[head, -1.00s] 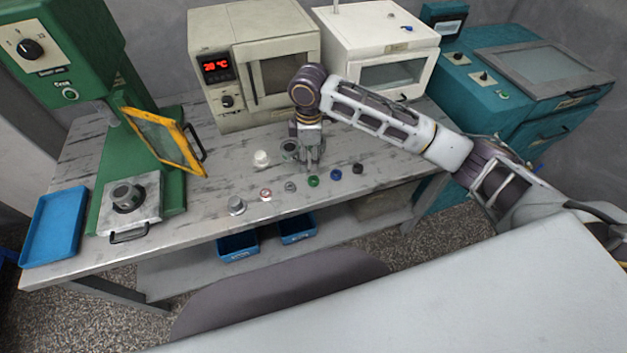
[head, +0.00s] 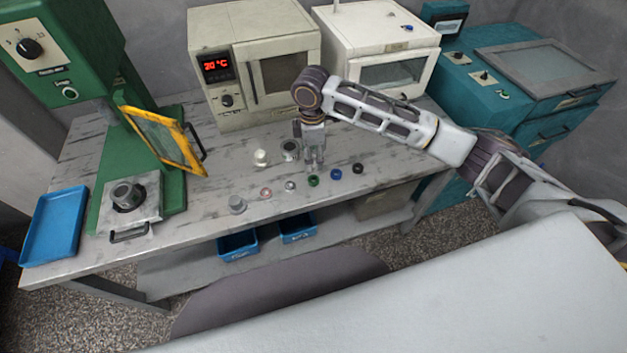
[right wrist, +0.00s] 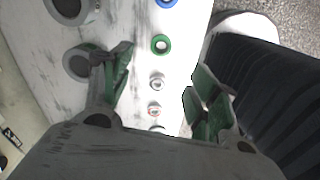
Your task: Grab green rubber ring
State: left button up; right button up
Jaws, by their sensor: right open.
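The green rubber ring (head: 313,181) lies flat near the table's front edge, in a row of small parts. In the right wrist view, the green ring (right wrist: 161,35) is at the upper middle, beyond the fingertips and in line with the gap between them. My right gripper (head: 315,162) points down just behind the ring in the head view. It is open and empty, its green-padded fingers (right wrist: 163,68) apart in the right wrist view. My left gripper is not in view.
A blue ring (head: 335,174) and a black ring (head: 358,168) lie right of the green one. A small silver part (head: 290,185) lies to its left. A metal cylinder (head: 290,150) and a white part (head: 261,157) stand behind. The oven (head: 215,100) is at the back.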

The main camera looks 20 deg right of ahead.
send_over(312, 179)
notch_tip(312, 179, down, 6)
jog(key=shift+d+r, duration=0.1)
jog(key=shift+r, duration=0.05)
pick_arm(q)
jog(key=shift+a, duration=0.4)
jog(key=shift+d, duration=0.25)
